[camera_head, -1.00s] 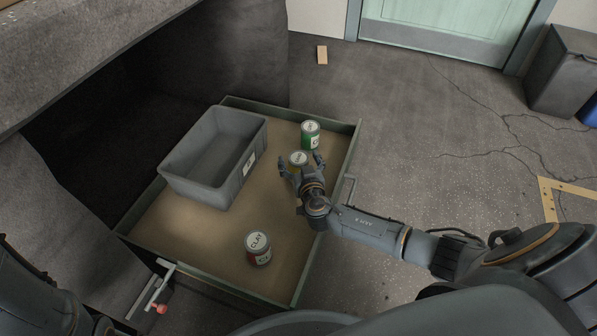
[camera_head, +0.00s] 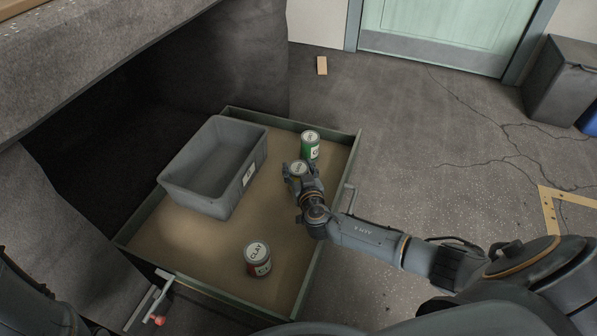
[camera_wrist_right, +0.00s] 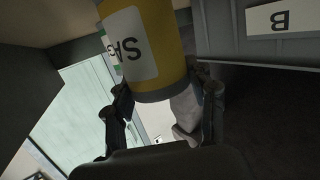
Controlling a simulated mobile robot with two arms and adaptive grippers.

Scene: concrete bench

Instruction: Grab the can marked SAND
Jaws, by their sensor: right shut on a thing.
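My right gripper is shut around the can, with a finger on each side in the right wrist view (camera_wrist_right: 165,97). The gripper hides most of the can's body in the head view. My left gripper is out of view; only part of my left arm shows at bottom left.
A green can (camera_head: 310,146) stands close behind the held can. A red can marked CLAY (camera_head: 257,260) stands near the drawer's front. A grey bin (camera_head: 183,193) fills the left side of the open drawer (camera_head: 222,255). The drawer floor between the CLAY can and my gripper is clear.

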